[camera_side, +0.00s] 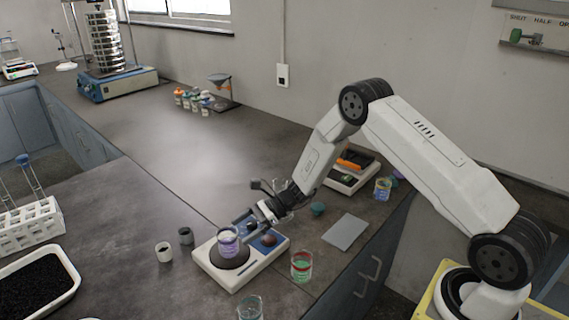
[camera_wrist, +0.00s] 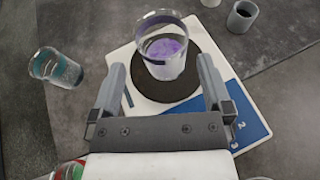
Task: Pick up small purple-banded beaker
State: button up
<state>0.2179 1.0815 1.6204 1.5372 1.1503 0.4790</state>
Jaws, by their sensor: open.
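The small purple-banded beaker (camera_side: 228,242) is clear glass with purple contents. It stands upright on the dark round plate of a white device with a blue panel (camera_side: 218,275). In the wrist view the beaker (camera_wrist: 163,48) is at the top middle, just ahead of and between the finger ends. My gripper (camera_side: 246,226) is low over the device, just right of the beaker in the side view. In the wrist view my gripper (camera_wrist: 161,66) has its two grey fingers spread wide, with nothing held between them.
A red-and-green beaker (camera_side: 301,266) stands right of the device. A teal-banded beaker (camera_side: 250,308) is in front; it also shows in the wrist view (camera_wrist: 56,68). Two small cups, one white (camera_side: 164,252) and one grey (camera_side: 186,236), stand left.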

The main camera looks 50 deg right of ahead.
aim_at(218, 236)
jog(key=shift+a, duration=0.1)
jog(key=shift+x, duration=2.5)
jog(key=shift+w+f, duration=0.1)
jog(key=shift+w, duration=0.1)
jog(key=c, duration=1.2)
jog(key=shift+r, duration=0.25)
jog(key=shift+c, duration=0.2)
jog(key=shift+r, duration=1.25)
jog(key=s+d+r, duration=0.2)
jog(key=s+r, duration=0.8)
jog(key=s, duration=0.3)
jog(key=shift+s+d, duration=0.15)
jog(key=shift+s, duration=0.15)
